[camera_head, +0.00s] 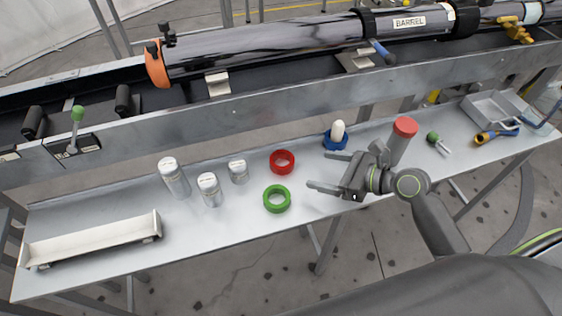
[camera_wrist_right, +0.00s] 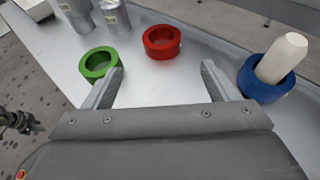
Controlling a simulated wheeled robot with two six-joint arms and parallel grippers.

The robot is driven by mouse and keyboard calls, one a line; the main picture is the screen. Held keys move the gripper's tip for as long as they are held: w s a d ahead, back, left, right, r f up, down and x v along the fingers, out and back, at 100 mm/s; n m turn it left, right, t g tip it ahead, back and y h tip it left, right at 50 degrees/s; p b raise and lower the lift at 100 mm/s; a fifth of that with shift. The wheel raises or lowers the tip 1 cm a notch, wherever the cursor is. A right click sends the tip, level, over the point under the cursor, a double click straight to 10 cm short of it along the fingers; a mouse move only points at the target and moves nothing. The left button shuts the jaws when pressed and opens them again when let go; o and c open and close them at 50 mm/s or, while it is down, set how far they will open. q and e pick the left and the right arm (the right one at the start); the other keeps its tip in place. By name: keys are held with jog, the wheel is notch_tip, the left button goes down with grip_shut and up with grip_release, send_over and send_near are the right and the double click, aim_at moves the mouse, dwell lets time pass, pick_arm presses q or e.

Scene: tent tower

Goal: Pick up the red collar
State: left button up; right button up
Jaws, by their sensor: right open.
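The red collar (camera_head: 273,161) is a short thick ring lying flat on the metal bench, near its middle. In the right wrist view the red collar (camera_wrist_right: 148,42) lies ahead of the fingers, between their lines and apart from both. My right gripper (camera_head: 322,171) is open and empty, to the right of the red collar in the head view; it also shows in the right wrist view (camera_wrist_right: 162,82). The green collar (camera_head: 266,199) lies just in front of the red one; in the right wrist view the green collar (camera_wrist_right: 84,65) is close by the left fingertip.
A blue ring with a white peg (camera_head: 338,131) stands right of the red collar. Several silver canisters (camera_head: 209,190) stand to the left. A red-capped cylinder (camera_head: 398,150) stands behind my right wrist. The bench (camera_head: 230,238) has bare room in front; the barrel (camera_head: 270,46) lies behind.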

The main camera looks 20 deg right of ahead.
jog(key=b, duration=0.1)
send_near(275, 160)
jog(key=shift+w+a+f, duration=0.2)
jog(key=shift+a, duration=0.2)
jog(key=b+x, duration=0.1)
jog(key=x, duration=0.4)
jog(key=shift+w+a, duration=0.15)
jog(key=shift+w, duration=0.2)
jog(key=c, duration=1.1)
